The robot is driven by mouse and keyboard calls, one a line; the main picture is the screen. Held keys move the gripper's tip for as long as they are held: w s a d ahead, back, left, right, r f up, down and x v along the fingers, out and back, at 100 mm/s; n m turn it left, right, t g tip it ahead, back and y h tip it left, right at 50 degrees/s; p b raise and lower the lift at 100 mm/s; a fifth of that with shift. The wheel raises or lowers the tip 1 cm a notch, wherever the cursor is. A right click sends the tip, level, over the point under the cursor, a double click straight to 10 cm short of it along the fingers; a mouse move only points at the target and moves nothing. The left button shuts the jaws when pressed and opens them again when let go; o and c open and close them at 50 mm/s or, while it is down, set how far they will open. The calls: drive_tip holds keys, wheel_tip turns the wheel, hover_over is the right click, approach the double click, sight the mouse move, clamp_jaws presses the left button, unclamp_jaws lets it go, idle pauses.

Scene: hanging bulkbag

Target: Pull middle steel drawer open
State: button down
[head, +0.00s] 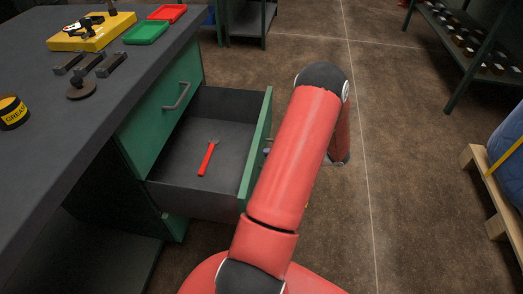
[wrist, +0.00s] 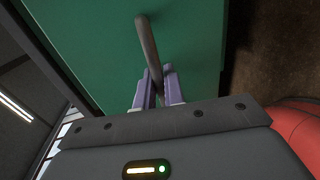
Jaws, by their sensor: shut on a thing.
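The middle steel drawer (head: 212,192) is pulled well out of the green cabinet under the bench in the head view. A tool with a red handle (head: 206,160) lies inside it. In the wrist view the green drawer front (wrist: 95,40) fills much of the picture, with its grey bar handle (wrist: 147,40) in front. My gripper (wrist: 158,82) is shut on the handle, one purple finger on each side of the bar. In the head view my red arm hides most of the handle and the gripper.
The upper drawer with its handle (head: 177,97) is closed. The bench top (head: 60,140) holds a grease tin (head: 13,112), a yellow case (head: 92,31), and green and red trays. A pallet (head: 497,190) stands at the right. The floor (head: 400,130) between is clear.

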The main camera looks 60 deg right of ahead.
drive_tip(key=shift+s+d, duration=0.1)
drive_tip(key=shift+s, duration=0.2)
drive_tip(key=shift+f, duration=0.1)
drive_tip(key=c, duration=1.9)
unclamp_jaws()
drive_tip(key=shift+s, duration=0.1)
drive_tip(key=v, duration=0.7)
drive_tip(key=shift+s+d, duration=0.1)
drive_tip(key=shift+s, duration=0.2)
